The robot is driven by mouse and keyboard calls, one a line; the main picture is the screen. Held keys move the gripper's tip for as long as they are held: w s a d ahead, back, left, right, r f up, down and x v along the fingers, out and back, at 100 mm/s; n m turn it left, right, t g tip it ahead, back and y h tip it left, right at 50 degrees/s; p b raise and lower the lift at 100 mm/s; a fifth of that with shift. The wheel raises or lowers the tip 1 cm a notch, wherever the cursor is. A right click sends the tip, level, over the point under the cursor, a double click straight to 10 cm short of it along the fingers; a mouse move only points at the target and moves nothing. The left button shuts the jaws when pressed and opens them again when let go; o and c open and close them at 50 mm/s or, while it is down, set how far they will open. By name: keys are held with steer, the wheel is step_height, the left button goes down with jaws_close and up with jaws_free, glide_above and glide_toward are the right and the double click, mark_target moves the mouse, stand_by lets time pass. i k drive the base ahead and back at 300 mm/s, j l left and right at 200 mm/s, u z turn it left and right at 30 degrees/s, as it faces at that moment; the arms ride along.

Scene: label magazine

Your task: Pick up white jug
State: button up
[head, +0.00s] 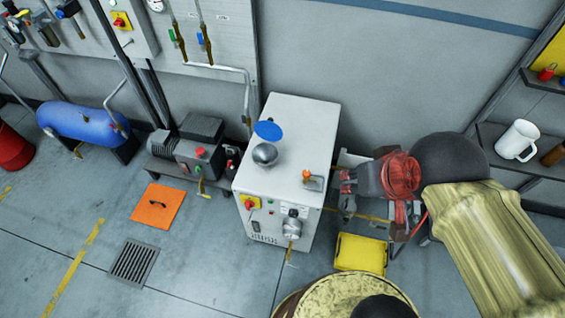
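A white jug (517,140) stands upright on a dark shelf (541,158) at the right edge of the head view.
A white cabinet (280,150) stands mid-floor, with a blue disc (268,130) and metal bowl-like item (265,153) on top. Large pale-yellow and dark shapes fill the lower right. Left floor is mostly open.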

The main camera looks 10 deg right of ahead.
mark_target(518, 145)
steer(key=z, duration=1.85)
steer(key=i+l+z, duration=0.25)
steer(key=i+l, duration=0.3)
steer(key=i+l+z, duration=0.2)
steer(key=i+l, duration=0.25)
steer(key=i, duration=0.15)
